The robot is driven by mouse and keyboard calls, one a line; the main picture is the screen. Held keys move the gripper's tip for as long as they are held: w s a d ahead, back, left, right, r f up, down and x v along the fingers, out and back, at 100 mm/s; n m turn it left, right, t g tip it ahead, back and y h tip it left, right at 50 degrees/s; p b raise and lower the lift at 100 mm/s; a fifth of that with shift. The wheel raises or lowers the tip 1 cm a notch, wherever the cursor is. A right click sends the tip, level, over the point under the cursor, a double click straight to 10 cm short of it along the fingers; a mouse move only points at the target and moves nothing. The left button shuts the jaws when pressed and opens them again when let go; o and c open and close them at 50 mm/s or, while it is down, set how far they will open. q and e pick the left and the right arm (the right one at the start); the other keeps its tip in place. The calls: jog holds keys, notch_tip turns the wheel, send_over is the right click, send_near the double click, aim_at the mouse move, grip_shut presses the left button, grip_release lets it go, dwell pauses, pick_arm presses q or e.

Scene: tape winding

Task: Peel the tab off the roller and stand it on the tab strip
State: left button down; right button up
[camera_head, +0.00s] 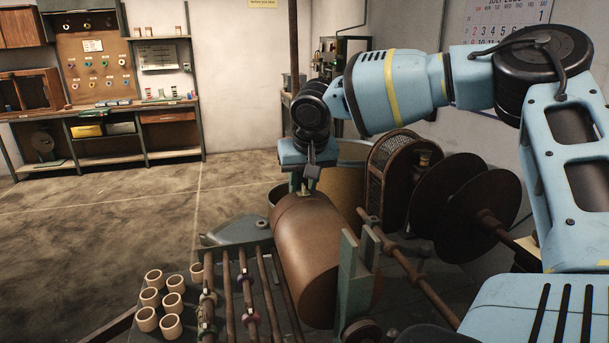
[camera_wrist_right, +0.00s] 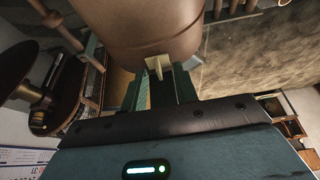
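The brown roller (camera_head: 312,245) lies in the middle of the head view and fills the top of the right wrist view (camera_wrist_right: 140,30). A small cream tab (camera_wrist_right: 158,66) sits at the roller's near edge in the right wrist view. My right gripper (camera_head: 305,184) points down at the far upper end of the roller. Its two fingers (camera_wrist_right: 160,88) are apart, with the tab in the gap between their tips. I see no clear grip on the tab. I cannot pick out the tab strip for sure. My left gripper is not in view.
Several cream rings (camera_head: 152,297) stand on the dark bench at lower left. Rods with coloured rings (camera_head: 249,317) run beside the roller. A green upright plate (camera_head: 355,280) and large dark discs (camera_head: 478,205) are at the right. Open floor lies to the left.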

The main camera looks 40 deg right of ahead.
grip_shut()
dwell(0.4)
jog(key=shift+r, duration=0.3)
jog(key=shift+r+p, duration=0.45)
jog(key=shift+r, duration=1.9)
